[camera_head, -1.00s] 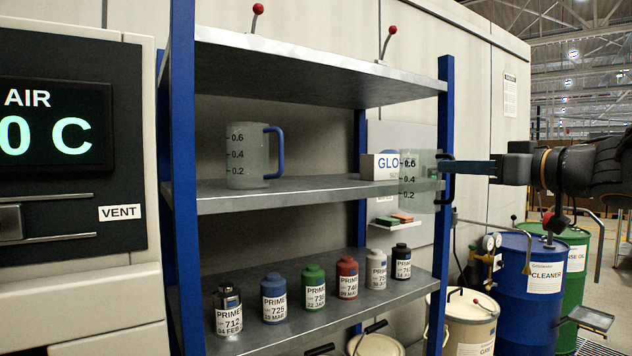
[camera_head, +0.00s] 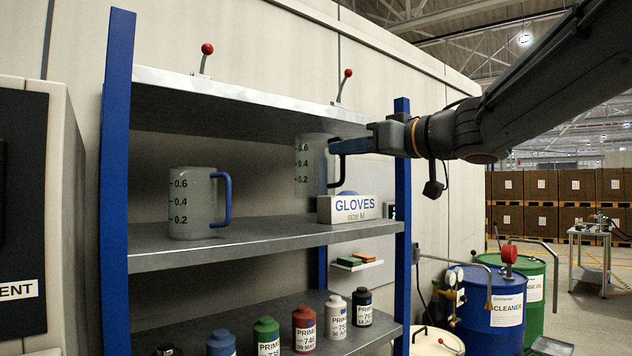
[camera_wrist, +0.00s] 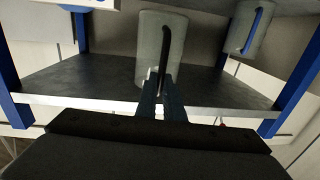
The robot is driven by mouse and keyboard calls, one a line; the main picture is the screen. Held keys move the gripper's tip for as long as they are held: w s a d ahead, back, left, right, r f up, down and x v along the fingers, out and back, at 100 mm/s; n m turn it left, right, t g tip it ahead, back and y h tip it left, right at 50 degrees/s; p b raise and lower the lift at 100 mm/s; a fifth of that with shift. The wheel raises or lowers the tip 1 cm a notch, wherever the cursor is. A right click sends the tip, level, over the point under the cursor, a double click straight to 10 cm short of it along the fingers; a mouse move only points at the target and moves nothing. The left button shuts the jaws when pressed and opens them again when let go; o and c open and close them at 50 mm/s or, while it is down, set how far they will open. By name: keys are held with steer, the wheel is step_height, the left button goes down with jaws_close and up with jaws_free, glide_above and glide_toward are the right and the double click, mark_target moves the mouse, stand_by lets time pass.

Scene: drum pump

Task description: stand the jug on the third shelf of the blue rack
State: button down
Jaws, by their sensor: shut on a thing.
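The jug (camera_head: 311,165) is clear grey with black scale marks and a black handle. My gripper (camera_head: 347,146) is shut on this handle, coming from the right. The jug hangs upright between the middle and top shelves of the blue rack (camera_head: 117,160), a little above the middle shelf (camera_head: 270,238). In the wrist view the held jug (camera_wrist: 152,50) shows ahead of my fingers, with the underside of the top shelf (camera_wrist: 100,82) beside it; this picture looks upside down.
A similar jug with a blue handle (camera_head: 190,205) stands on the middle shelf at left. A GLOVES box (camera_head: 350,209) sits at its right front, close to the held jug. Primer bottles (camera_head: 305,325) line the shelf below. Middle shelf surface between jug and box is clear.

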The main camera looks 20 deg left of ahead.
steer(key=p, duration=0.2)
glide_above(318, 185)
steer(key=w+a, duration=0.2)
steer(key=w, duration=0.2)
steer(key=shift+s+d, duration=0.1)
steer(key=shift+d, duration=0.05)
step_height(318, 185, down, 2)
steer(key=shift+d+f, duration=0.1)
steer(key=shift+d, duration=0.05)
steer(key=shift+a+f+p, duration=0.2)
steer(key=shift+f+p, duration=0.3)
steer(key=shift+f, duration=1.9)
steer(key=shift+f, duration=0.2)
steer(key=c, duration=1.9)
jaws_free()
steer(key=shift+o, duration=0.2)
